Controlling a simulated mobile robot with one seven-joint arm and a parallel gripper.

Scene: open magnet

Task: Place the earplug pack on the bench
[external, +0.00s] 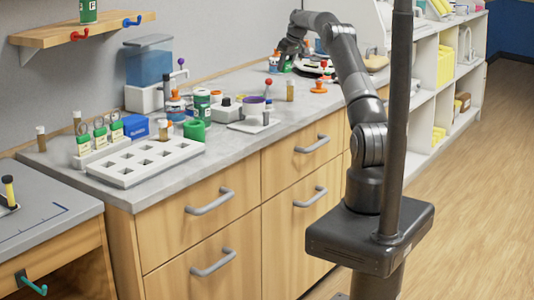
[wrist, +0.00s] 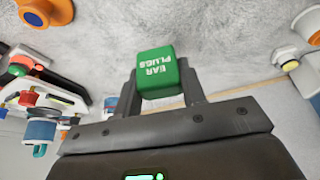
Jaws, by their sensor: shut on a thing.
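The earplug pack (wrist: 157,73) is a small green box with white "EAR PLUGS" lettering, seen upside down in the wrist view. My gripper (wrist: 160,88) is shut on it, with one dark finger on each side. In the external view my gripper (external: 287,62) is at the far back part of the bench (external: 215,165), a grey countertop over wooden drawers. A bit of green shows at the fingers there. I cannot tell whether the pack touches the countertop.
A white rack (external: 145,160), jars and vials crowd the bench's near part. Shelves (external: 445,80) stand beyond.

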